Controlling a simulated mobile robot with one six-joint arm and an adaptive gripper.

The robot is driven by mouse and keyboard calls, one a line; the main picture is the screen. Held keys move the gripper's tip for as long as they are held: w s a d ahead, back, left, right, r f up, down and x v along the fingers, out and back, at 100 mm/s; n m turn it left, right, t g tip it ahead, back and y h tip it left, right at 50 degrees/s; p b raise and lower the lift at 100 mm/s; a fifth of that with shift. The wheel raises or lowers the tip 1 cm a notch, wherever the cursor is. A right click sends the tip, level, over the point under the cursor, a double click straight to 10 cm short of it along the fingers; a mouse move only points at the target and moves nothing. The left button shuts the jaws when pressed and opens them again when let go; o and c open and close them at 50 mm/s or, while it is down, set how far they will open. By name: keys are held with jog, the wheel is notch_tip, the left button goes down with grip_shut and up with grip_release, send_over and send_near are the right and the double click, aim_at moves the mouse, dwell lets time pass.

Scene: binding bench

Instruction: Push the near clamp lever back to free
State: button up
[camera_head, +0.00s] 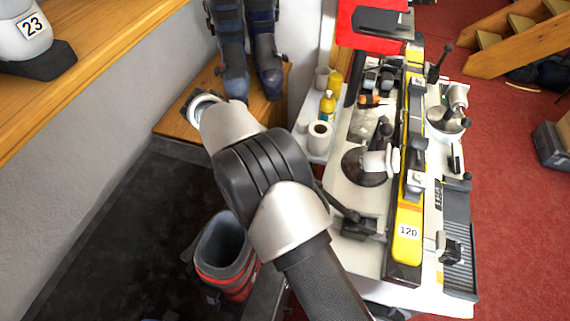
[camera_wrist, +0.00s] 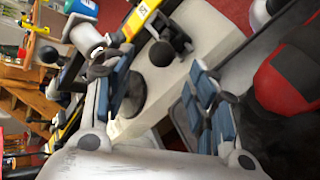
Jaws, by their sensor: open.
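A lever with a black ball knob (camera_wrist: 162,53) shows in the wrist view, beyond the space between my fingers. It appears to belong to the near black clamp block (camera_head: 360,226) beside the ski's near end, where the dark lever (camera_head: 340,206) leans up-left in the head view, partly behind my arm. The yellow and black ski (camera_head: 408,215) is marked 120. My gripper (camera_wrist: 160,75) is open and empty, its blue-padded fingers wide apart. The knob looks apart from both fingers. My gripper is hidden behind my arm in the head view.
A round black base (camera_head: 366,168) with a white body stands left of the ski. A red and grey boot (camera_head: 225,262) stands below my arm and shows close at the wrist view's right (camera_wrist: 290,82). A paper roll (camera_head: 319,138) and bottles stand on a side shelf.

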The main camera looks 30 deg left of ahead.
jog(key=shift+v, duration=0.8)
jog(key=shift+c, duration=0.2)
